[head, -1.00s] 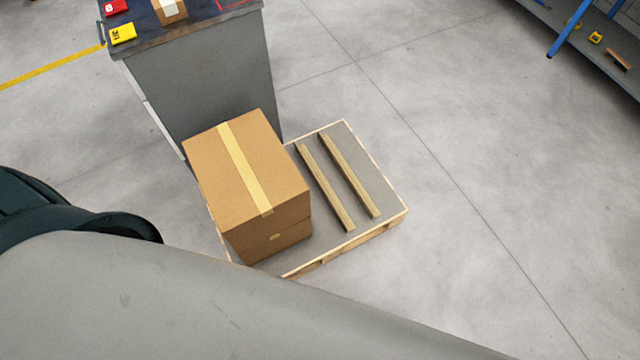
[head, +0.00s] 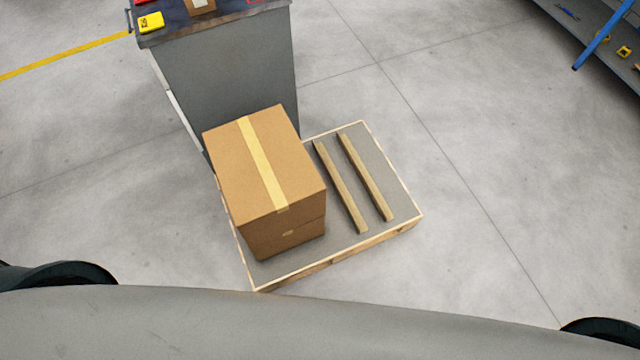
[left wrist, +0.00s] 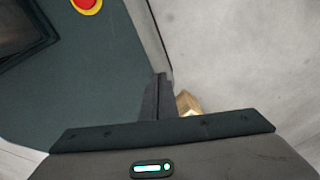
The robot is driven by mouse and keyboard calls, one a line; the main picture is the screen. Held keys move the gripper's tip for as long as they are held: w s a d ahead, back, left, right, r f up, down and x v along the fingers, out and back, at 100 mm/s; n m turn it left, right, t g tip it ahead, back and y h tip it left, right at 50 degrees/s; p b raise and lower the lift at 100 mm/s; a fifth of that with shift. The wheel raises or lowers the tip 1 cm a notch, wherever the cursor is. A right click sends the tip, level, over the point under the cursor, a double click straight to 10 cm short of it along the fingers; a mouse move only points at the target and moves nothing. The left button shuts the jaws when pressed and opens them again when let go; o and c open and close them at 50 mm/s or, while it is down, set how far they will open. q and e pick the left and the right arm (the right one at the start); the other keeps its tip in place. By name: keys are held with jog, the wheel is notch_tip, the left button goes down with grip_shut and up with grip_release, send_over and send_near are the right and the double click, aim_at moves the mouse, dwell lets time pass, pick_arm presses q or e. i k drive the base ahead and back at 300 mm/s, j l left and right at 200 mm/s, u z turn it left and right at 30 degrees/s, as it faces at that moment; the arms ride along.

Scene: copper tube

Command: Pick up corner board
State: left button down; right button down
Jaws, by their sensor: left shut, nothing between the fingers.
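Two long, thin tan corner boards lie side by side on a pallet (head: 276,279) in the head view, one on the left (head: 341,187) and one on the right (head: 366,178). They lie nearly parallel, with a gap between them, to the right of a cardboard box. My left gripper (left wrist: 160,80) shows only in the left wrist view; its fingers are together and empty. A small brown piece (left wrist: 187,102) shows just beside the fingers there; I cannot tell what it is. My right gripper is in neither view.
The taped cardboard box (head: 263,170) fills the pallet's left side. A grey workbench (head: 225,85) stands behind it, with a yellow item (head: 151,22) on top. A shelf with a blue post (head: 604,36) is at the upper right. The floor right of the pallet is clear.

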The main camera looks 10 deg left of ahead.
aim_at(353, 211)
jog(key=i+l+u, duration=0.1)
jog(key=l, duration=0.25)
jog(key=i+l+u, duration=0.1)
jog(key=i+l, duration=0.3)
jog(key=l, duration=0.3)
jog(key=i+l+u, duration=0.15)
jog(key=l, duration=0.25)
jog(key=i+l+u, duration=0.1)
jog(key=l, duration=0.25)
jog(key=i+l+u, duration=0.1)
jog(key=l, duration=0.3)
